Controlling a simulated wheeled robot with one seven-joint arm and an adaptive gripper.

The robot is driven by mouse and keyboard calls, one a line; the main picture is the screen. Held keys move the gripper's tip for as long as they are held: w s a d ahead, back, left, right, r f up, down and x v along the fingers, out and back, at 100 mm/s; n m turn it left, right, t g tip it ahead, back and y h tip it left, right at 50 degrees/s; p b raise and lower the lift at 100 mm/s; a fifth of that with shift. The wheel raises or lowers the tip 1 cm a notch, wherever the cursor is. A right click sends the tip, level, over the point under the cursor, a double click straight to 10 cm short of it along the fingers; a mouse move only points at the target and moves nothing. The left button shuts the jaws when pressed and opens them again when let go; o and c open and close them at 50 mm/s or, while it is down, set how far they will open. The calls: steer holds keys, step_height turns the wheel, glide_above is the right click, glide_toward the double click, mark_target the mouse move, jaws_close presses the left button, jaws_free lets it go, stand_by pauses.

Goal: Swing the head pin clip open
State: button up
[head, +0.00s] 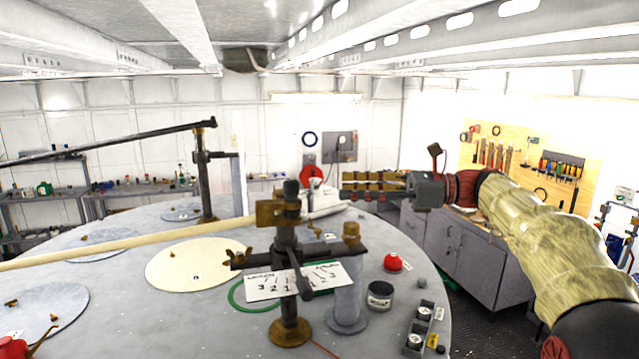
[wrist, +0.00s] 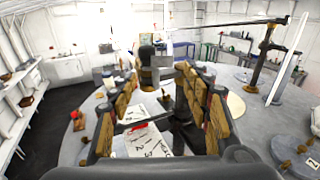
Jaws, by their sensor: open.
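A dark upright post (head: 287,255) stands on the round deck on a brass foot. Near its top sits a brass clip-like block (head: 278,211) with a dark pin (head: 291,190) rising through it; I take this to be the head pin clip, but its latch is too small to make out. My gripper (head: 345,187) is to the right of the post top, apart from it in the head view, fingers pointing left. In the wrist view my gripper (wrist: 157,75) is open, with brass-padded fingers either side. The dark post top (wrist: 147,53) shows beyond the fingertips. Nothing is held.
A pale pole (head: 130,243) runs left from the post. Another post with a long arm (head: 203,175) stands at back left.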

mark_target(313, 182)
steer(key=a, duration=0.2)
steer(key=w+a+p, duration=0.1)
steer(key=a, duration=0.4)
steer(key=shift+w+a+r+p, duration=0.15)
steer(key=shift+w+r+p, duration=0.15)
steer(key=shift+r, duration=0.1)
steer(key=shift+c, duration=0.6)
steer(key=c, duration=1)
